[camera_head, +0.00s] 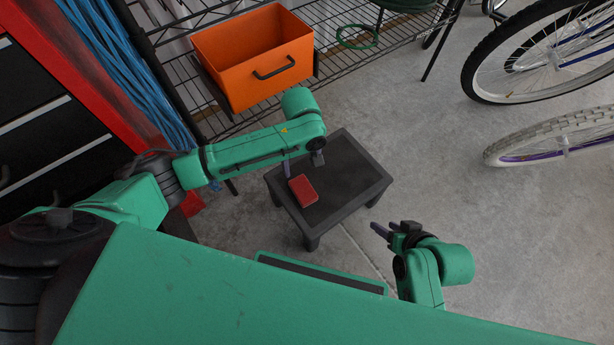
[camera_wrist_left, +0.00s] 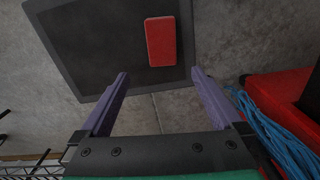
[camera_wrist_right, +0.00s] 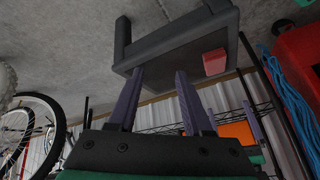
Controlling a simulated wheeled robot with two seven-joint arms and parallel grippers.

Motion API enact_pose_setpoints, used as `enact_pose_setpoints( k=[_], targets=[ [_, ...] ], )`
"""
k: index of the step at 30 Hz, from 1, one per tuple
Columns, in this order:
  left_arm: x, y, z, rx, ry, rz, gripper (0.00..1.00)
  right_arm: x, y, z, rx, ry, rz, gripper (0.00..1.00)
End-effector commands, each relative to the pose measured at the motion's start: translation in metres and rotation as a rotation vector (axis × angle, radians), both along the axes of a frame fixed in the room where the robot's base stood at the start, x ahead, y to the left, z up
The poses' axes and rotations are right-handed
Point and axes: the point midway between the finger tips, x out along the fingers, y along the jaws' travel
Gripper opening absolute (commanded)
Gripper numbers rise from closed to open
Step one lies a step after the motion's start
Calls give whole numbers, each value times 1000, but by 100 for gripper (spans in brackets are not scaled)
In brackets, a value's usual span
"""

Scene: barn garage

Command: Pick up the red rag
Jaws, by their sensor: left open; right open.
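The red rag (camera_head: 303,190) is a small red block-like shape lying on a low dark table (camera_head: 345,190). It also shows in the left wrist view (camera_wrist_left: 161,42), beyond the fingertips, and in the right wrist view (camera_wrist_right: 214,62). My left gripper (camera_head: 302,165) is over the table near the rag, apart from it, with its fingers (camera_wrist_left: 160,75) spread and nothing between them. My right gripper (camera_head: 382,229) is off the table's near right corner, its fingers (camera_wrist_right: 160,75) apart and empty.
An orange bin (camera_head: 253,55) sits on a wire shelf (camera_head: 195,95) behind the table. A red cabinet (camera_head: 90,85) and blue cables (camera_head: 130,70) are at the left. Bicycle wheels (camera_head: 540,50) stand at the right. Concrete floor (camera_head: 450,160) right of the table is clear.

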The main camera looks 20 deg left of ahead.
Motion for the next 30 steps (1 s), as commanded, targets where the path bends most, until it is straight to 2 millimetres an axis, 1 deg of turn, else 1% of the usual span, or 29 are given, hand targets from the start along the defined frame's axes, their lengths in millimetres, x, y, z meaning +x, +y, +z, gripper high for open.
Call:
enact_pose_setpoints(
  k=[1, 3, 9, 12, 13, 17, 20, 22, 24, 27, 30],
  targets=[
    [-1, 0, -12, 1, 1, 0, 100, 1, 7, -11, 24, -29, 4, 50],
    [0, 0, -24, 0, 0, -1, 100, 5, 20, -19, 70, -90, 3, 50],
    [0, -1, -55, -1, -3, -2, 100, 11, 51, -33, 204, -260, -16, 50],
    [0, 0, -68, -1, -2, -2, 100, 10, 62, -36, 267, -337, -35, 50],
    [-1, -1, -76, -2, -2, -2, 100, 10, 64, -41, 283, -357, -40, 50],
    [-1, -1, -90, -3, -3, -3, 100, 9, 69, -45, 322, -408, -58, 50],
    [-3, -2, -108, -1, -3, -4, 100, 9, 70, -60, 336, -429, -69, 50],
    [-5, -4, -124, -2, -5, -4, 100, 9, 70, -74, 347, -442, -78, 50],
    [-6, -4, -134, -1, -4, -3, 100, 10, 71, -81, 354, -455, -86, 50],
    [-6, -4, -139, -3, -4, -4, 100, 10, 71, -84, 358, -464, -91, 50],
    [-6, -4, -137, -3, -4, -4, 100, 10, 71, -81, 359, -466, -92, 50]
  ],
)
